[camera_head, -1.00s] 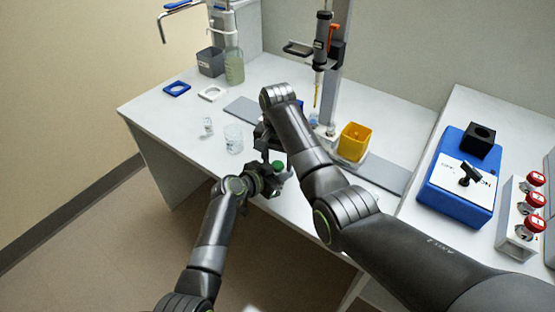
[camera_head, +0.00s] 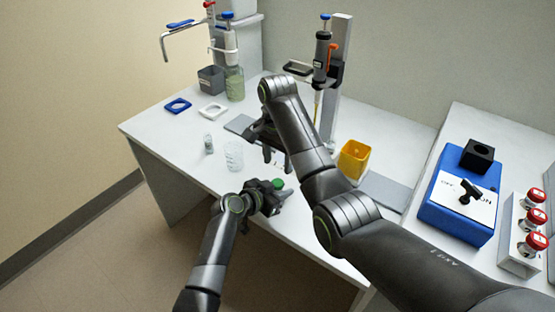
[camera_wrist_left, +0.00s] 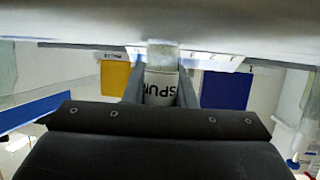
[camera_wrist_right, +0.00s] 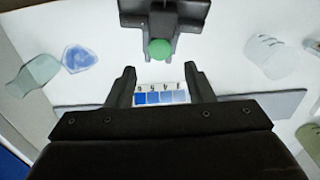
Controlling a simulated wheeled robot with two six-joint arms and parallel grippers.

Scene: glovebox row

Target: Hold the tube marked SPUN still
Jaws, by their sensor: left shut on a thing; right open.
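The tube marked SPUN (camera_wrist_left: 160,88) stands between the fingers of my left gripper (camera_wrist_left: 161,92), with its lettering facing the left wrist camera. My left gripper (camera_head: 277,189) is shut on it over the front part of the bench. A green cap (camera_head: 278,183) shows at that gripper in the head view; the right wrist view shows it too (camera_wrist_right: 160,49). My right gripper (camera_wrist_right: 160,88) is open and empty, with its fingers apart, and in the head view it (camera_head: 273,156) is above and behind the left one. The tube's lower part is hidden.
A strip of numbered blue shades (camera_wrist_right: 160,97) lies beyond the right fingers. A clear beaker (camera_head: 234,155) and small vial (camera_head: 208,144) stand left. The left front bench is clear.

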